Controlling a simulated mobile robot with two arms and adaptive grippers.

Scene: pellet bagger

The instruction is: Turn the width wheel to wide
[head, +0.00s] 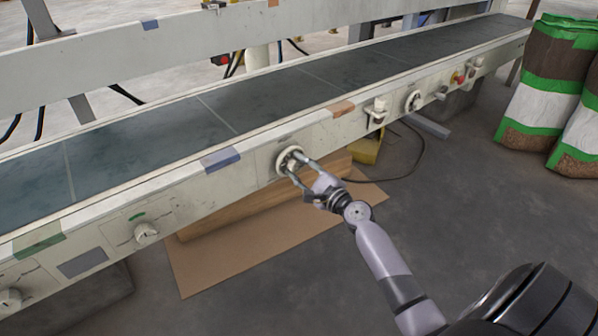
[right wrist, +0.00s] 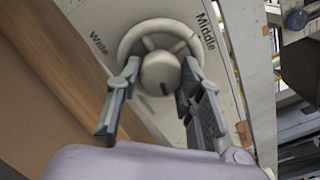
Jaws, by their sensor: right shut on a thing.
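The width wheel (head: 289,158) is a pale round handwheel on the front rail of the conveyor. In the right wrist view its spoked rim and rounded hub (right wrist: 160,73) fill the upper middle. The printed word "Wide" (right wrist: 98,44) is left of the wheel and "Middle" (right wrist: 206,31) is at its upper right. A small dark mark shows low on the hub. My right gripper (head: 295,166) reaches up to the wheel and is shut on it, with a finger on each side of the hub. The fingers hide part of the rim. My left gripper is out of view.
The conveyor belt (head: 170,130) runs behind the rail. A knob (head: 146,232) is on the rail to the left; another small wheel (head: 413,100) and a red button (head: 458,77) are to the right. Cardboard (head: 225,259) lies below. Filled sacks (head: 545,90) stand right. Open floor lies in front.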

